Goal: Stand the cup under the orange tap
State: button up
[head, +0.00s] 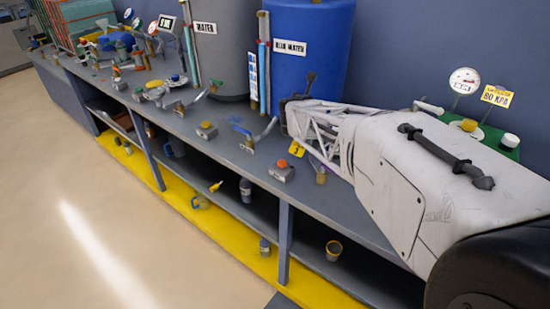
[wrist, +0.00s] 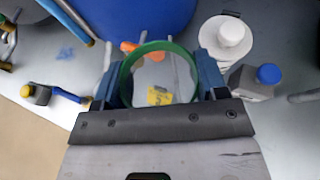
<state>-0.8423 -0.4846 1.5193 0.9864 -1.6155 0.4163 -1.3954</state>
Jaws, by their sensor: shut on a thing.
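In the wrist view my gripper (wrist: 160,90) is shut on the cup, one blue finger on each side. The cup's round green rim (wrist: 125,80) faces the camera, and a grey inside with a yellow marked patch shows within it. I cannot tell whether that patch is in the cup or seen through it. An orange part (wrist: 128,46), perhaps the orange tap's handle, lies just beyond the rim at upper left, by a grey pipe. In the head view the cup is not clearly visible; my white arm covers that part of the bench.
A blue drum (head: 305,55) and a grey tank (head: 220,50) stand at the back of the grey bench. A grey block with an orange top (head: 282,170) sits near the front edge.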

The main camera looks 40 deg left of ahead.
jog(key=shift+s+a+f+m+t+h, duration=0.15)
jog(key=shift+a+f+m+h, duration=0.3)
jog(key=shift+a+m+h, duration=0.25)
jog(key=shift+s+a+f+m+t+h, duration=0.15)
jog(key=shift+a+f+m+h, duration=0.35)
jog(key=shift+a, duration=0.25)
jog(key=s+a+f+m+h, duration=0.3)
jog(key=a+f+m+h, duration=0.1)
jog(key=a, duration=0.3)
jog(key=shift+f+h, duration=0.5)
jog(key=shift+f, duration=0.15)
dwell(0.6)
dwell(0.4)
jog(key=shift+f, duration=0.1)
notch_tip(320, 180, down, 6)
dwell(0.5)
jog(key=shift+f, duration=0.15)
jog(key=shift+f, duration=1.75)
